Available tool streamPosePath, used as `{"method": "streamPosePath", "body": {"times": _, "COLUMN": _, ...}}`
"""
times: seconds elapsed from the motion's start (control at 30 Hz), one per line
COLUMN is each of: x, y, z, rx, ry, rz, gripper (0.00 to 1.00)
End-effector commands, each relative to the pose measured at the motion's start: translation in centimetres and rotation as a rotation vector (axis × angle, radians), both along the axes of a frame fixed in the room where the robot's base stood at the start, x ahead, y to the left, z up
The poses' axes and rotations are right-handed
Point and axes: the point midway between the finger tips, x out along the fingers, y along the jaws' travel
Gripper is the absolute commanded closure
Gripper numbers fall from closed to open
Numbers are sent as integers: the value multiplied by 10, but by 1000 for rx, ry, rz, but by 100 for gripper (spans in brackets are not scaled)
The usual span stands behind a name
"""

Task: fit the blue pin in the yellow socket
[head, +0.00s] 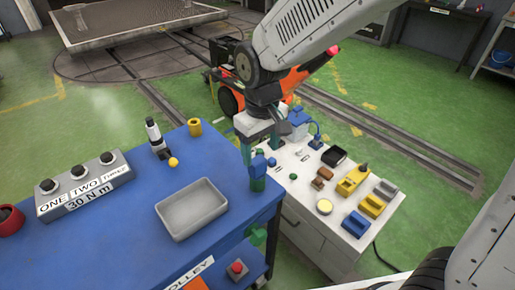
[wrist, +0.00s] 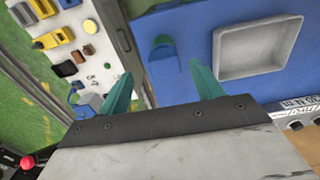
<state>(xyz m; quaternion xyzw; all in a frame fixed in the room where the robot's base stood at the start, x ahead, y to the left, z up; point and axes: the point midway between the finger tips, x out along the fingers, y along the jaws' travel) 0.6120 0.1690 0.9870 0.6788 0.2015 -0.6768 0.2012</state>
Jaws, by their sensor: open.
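The blue pin (head: 259,163) stands near the right edge of the blue table, close to my gripper. In the wrist view the blue pin (wrist: 162,48) shows just beyond the fingertips, in line with the gap. My gripper (head: 251,168) is open and empty, pointing down, and its teal fingers (wrist: 161,72) are spread apart. I cannot tell whether the pin is between the fingers in depth. The yellow socket (head: 194,127) is a short upright cylinder at the table's far edge, left of my gripper in the head view. It is not visible in the wrist view.
A grey tray (head: 191,209) lies left of the pin on the blue table (head: 130,225). A yellow ball (head: 173,162) and a black-and-white device (head: 157,140) stand near the socket. A white bench (head: 290,184) with several small items stands beyond the right edge.

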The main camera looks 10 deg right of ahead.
Motion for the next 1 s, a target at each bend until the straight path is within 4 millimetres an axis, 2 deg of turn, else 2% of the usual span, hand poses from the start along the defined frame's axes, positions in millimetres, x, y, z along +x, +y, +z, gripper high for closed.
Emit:
{"method": "streamPosePath", "body": {"times": 0.13, "x": 3, "y": 8, "z": -12, "rx": -2, "ry": 5, "rz": 17, "gripper": 35}}
{"method": "streamPosePath", "body": {"times": 0.6, "x": 2, "y": 8, "z": -76, "rx": -3, "ry": 6, "rz": 17, "gripper": 35}}
{"method": "streamPosePath", "body": {"times": 0.77, "x": 3, "y": 8, "z": -84, "rx": -2, "ry": 3, "rz": 17, "gripper": 35}}
{"method": "streamPosePath", "body": {"times": 1.0, "x": 3, "y": 8, "z": -85, "rx": -2, "ry": 2, "rz": 17, "gripper": 35}}
